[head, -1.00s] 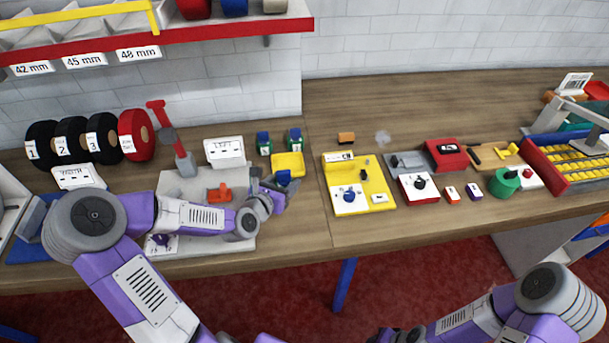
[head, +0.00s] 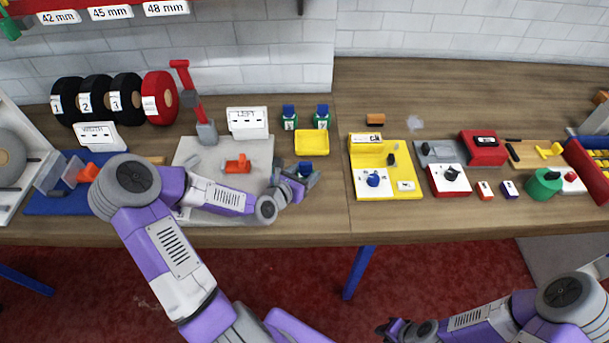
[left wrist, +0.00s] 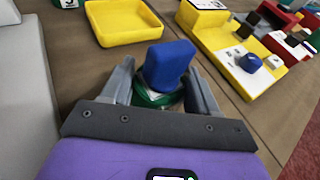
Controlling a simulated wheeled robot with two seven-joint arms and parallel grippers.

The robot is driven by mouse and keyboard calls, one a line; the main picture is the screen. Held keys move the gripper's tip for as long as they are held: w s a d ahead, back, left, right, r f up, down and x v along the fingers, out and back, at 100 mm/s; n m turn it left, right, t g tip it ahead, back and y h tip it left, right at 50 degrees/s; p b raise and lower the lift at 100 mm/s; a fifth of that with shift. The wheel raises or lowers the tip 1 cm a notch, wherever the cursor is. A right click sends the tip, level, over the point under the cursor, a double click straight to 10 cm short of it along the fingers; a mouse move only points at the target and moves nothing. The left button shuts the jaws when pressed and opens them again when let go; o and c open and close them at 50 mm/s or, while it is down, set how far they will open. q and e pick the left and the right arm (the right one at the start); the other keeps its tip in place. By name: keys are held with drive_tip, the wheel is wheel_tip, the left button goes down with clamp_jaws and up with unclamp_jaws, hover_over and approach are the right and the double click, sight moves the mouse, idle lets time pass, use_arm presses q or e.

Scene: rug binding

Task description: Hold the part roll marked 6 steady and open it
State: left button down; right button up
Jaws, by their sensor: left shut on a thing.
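A green roll with a blue block on top (left wrist: 168,64) is between the fingers of my left gripper (left wrist: 160,92) in the left wrist view. The gripper is shut on it. No number shows on it from here. In the head view my left gripper (head: 298,182) is at the right edge of the grey board, just in front of the yellow tray, with the blue top (head: 305,169) showing between its fingers. My right gripper (head: 393,329) is at the bottom, off the table's front edge, away from the roll. Its fingers are too small and dark to judge.
Two similar green-and-blue rolls (head: 289,117) stand behind the empty yellow tray (head: 325,143). The grey board (head: 196,150) carries a red clamp (head: 238,164). A yellow station (head: 392,190) with a blue knob stands to the right. Bare table lies between it and my left gripper.

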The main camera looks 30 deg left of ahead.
use_arm(q)
drive_tip(key=shift+r, duration=0.15)
drive_tip(key=shift+c, duration=1.4)
unclamp_jaws()
